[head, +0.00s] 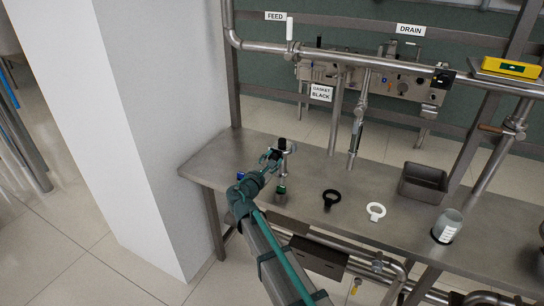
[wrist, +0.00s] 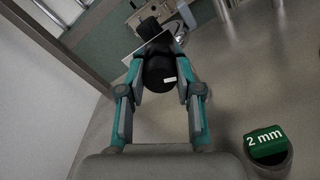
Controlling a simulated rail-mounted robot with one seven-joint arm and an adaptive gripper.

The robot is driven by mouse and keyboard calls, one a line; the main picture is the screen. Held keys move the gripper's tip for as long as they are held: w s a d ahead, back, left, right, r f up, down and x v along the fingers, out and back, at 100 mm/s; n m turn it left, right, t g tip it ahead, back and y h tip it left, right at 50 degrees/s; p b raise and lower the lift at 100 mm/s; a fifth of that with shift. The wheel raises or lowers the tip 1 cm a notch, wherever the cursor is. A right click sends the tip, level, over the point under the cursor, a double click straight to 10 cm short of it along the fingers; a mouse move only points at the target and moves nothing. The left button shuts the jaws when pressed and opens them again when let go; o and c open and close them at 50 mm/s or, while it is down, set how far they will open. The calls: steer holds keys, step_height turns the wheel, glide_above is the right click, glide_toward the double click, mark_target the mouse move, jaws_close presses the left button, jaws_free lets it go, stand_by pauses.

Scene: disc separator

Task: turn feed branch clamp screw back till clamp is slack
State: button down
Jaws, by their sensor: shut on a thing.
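A short upright metal branch (head: 291,149) with a clamp stands at the left end of the steel table, below the FEED sign (head: 275,16). A black piece (head: 282,143) shows at its top. My gripper (head: 271,156) reaches it from the front left. In the wrist view my gripper (wrist: 158,80) is shut around a black rounded piece (wrist: 158,74) with a small white mark. Shiny metal of the branch (wrist: 186,14) shows just beyond it. I cannot tell whether the black piece is the clamp screw's knob or a tool's handle. The screw thread and clamp gap are hidden.
A green-capped piece marked 2 mm (wrist: 266,143) stands close to my gripper, with a blue one (head: 240,175) nearby. A black ring (head: 330,197), white ring (head: 376,210), grey bin (head: 402,187) and jar (head: 446,226) are to the right. Pipes run above the table.

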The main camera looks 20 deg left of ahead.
steer(key=shift+n+p, duration=0.35)
steer(key=shift+n, duration=0.25)
steer(key=c, duration=0.8)
jaws_free()
steer(key=shift+o, duration=0.2)
steer(key=shift+s, duration=0.1)
steer(key=s+a, duration=0.1)
steer(key=s, duration=1)
steer(key=shift+s, duration=0.4)
steer(key=shift+a, duration=0.1)
